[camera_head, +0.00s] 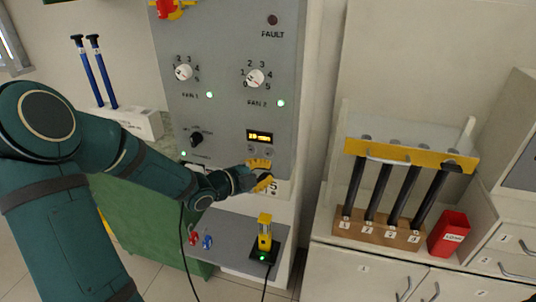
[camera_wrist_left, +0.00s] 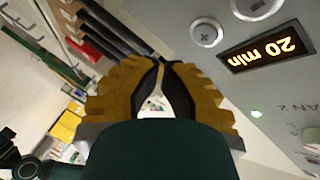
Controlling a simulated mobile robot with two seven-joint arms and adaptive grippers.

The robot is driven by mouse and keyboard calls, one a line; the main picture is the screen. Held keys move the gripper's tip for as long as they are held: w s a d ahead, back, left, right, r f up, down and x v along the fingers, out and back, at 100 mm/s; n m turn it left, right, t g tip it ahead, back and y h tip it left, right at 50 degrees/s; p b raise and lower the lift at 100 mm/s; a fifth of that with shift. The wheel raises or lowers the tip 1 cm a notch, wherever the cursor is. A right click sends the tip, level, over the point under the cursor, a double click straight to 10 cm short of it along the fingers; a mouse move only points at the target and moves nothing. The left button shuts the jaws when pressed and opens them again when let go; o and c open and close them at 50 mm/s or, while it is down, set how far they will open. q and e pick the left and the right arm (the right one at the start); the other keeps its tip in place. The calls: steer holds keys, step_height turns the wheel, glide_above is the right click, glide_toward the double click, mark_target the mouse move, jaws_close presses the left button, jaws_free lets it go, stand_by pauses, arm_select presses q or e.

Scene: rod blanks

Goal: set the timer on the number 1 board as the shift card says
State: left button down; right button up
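The grey board (camera_head: 225,110) carries a lit timer display (camera_head: 259,137) with two small round buttons (camera_head: 268,151) below it. In the left wrist view the display (camera_wrist_left: 265,48) reads 20 min, upside down, and a round button with a cross mark (camera_wrist_left: 205,33) sits beside it. My left gripper (camera_head: 268,174) is just below the buttons, close to the board face; I cannot tell whether it touches. In the wrist view its yellow fingertips (camera_wrist_left: 160,65) come together with nothing visible between them. No shift card is readable. My right gripper is out of view.
The board also has two fan knobs (camera_head: 255,78), a dark knob (camera_head: 196,138) and lit green lamps. A yellow device (camera_head: 265,236) stands on the shelf below. At right are a rack of black rods (camera_head: 380,190) and a red bin (camera_head: 449,234); blue rods (camera_head: 103,72) stand at left.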

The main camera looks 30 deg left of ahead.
mark_target(268, 153)
arm_select(q)
steer(key=shift+w+a, duration=0.15)
steer(key=shift+w, duration=0.5)
steer(key=shift+w+a, duration=0.15)
steer(key=shift+w, duration=0.45)
steer(key=c, duration=1.7)
jaws_free()
jaws_close()
steer(key=shift+w, duration=0.15)
steer(key=shift+w+a, duration=0.1)
steer(key=shift+w, duration=0.15)
